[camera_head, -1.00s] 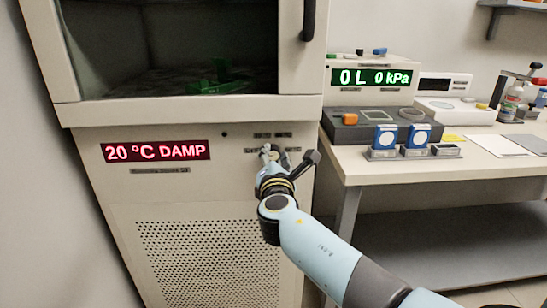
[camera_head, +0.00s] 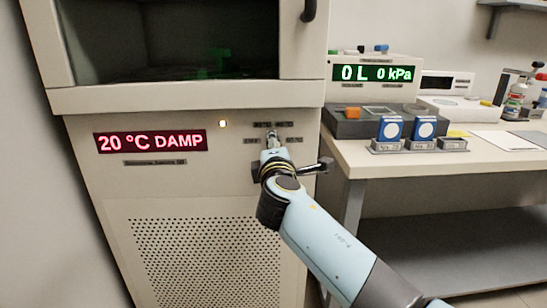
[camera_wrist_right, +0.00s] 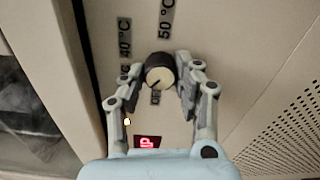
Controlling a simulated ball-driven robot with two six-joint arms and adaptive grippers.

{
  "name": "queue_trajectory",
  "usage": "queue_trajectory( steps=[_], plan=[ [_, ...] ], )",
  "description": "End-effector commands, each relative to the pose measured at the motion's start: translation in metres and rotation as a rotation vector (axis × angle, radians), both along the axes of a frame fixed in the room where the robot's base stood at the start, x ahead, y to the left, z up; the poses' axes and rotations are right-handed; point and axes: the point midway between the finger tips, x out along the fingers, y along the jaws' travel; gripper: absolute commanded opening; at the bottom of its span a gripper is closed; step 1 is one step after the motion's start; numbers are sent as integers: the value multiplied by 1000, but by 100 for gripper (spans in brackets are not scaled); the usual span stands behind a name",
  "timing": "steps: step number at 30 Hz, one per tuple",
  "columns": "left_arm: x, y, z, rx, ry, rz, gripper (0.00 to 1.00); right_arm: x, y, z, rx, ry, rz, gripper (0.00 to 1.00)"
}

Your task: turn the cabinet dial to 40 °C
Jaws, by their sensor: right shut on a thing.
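The cabinet dial (camera_wrist_right: 160,72) is a round knob with a dark rim and a pale face in the right wrist view. Labels reading 40 °C (camera_wrist_right: 125,38), 50 °C (camera_wrist_right: 166,18) and OFF (camera_wrist_right: 156,97) surround it. I cannot tell for sure where its mark points. My right gripper (camera_wrist_right: 161,75) is shut on the dial, one finger on each side. In the head view my right gripper (camera_head: 271,140) is at the cabinet front and mostly hides the dial. The cabinet's red display (camera_head: 150,142) reads 20 °C DAMP. My left gripper is not in view.
The cabinet window (camera_head: 170,40) is above. A bench (camera_head: 400,155) stands to the right, with a green display (camera_head: 372,73) reading 0 L 0 kPa and two blue-and-white items (camera_head: 407,129).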

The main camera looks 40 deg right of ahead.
Motion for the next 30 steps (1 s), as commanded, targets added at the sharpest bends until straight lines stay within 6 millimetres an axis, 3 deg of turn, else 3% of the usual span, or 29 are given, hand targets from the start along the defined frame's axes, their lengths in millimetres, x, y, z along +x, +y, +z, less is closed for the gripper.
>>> queue_trajectory(
  steps=[1, 15, 24, 30],
  plan=[
    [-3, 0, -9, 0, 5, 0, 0, -1, 0, -7, 38, -19, -1, 0],
    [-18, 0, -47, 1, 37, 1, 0, -1, 0, -7, 419, -251, -1, 0],
    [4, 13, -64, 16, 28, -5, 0, -1, 0, -7, 661, -399, -2, 0],
    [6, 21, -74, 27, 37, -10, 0, -1, 0, -8, 824, -497, -4, 0]
  ],
)
